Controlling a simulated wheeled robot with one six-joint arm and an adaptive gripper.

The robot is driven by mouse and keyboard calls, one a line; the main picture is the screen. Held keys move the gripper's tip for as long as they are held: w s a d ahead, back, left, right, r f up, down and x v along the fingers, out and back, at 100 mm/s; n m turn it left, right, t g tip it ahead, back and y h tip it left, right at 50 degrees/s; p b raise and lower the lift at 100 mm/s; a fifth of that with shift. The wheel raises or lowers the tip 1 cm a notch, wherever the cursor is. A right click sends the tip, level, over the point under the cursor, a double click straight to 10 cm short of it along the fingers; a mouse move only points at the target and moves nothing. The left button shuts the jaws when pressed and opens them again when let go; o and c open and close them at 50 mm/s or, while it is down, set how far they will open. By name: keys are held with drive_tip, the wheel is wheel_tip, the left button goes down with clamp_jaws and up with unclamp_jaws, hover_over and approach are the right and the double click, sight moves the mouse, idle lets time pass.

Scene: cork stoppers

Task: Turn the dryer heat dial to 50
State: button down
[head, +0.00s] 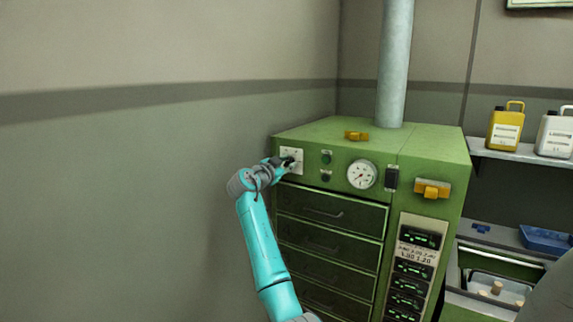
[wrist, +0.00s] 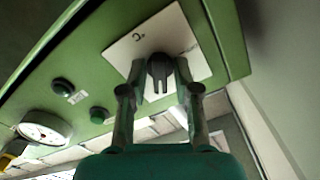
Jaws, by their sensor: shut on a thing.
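The green dryer (head: 420,148) stands in the corner of the room. Its heat dial (wrist: 160,68) is a dark knob on a white plate (wrist: 190,40) in the wrist view. In the head view the plate (head: 297,154) is at the upper left of the dryer's front, partly covered by my gripper (head: 288,162). In the wrist view my gripper (wrist: 158,82) has its two fingers on either side of the knob, shut on it. A "C" mark shows on the plate; the other scale markings are too small or hidden to read.
Two buttons (head: 326,157) and a round gauge (head: 362,174) sit right of the plate. Drawers with handles (head: 325,212) lie below. A yellow jug (head: 506,126) and a white jug (head: 555,132) stand on a shelf at right. The wall left of the dryer is bare.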

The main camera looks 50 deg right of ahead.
drive_tip(key=shift+f, duration=0.15)
drive_tip(key=c, duration=1.2)
unclamp_jaws()
drive_tip(key=shift+o, duration=0.2)
drive_tip(key=a, duration=1.2)
drive_tip(key=shift+s, duration=0.45)
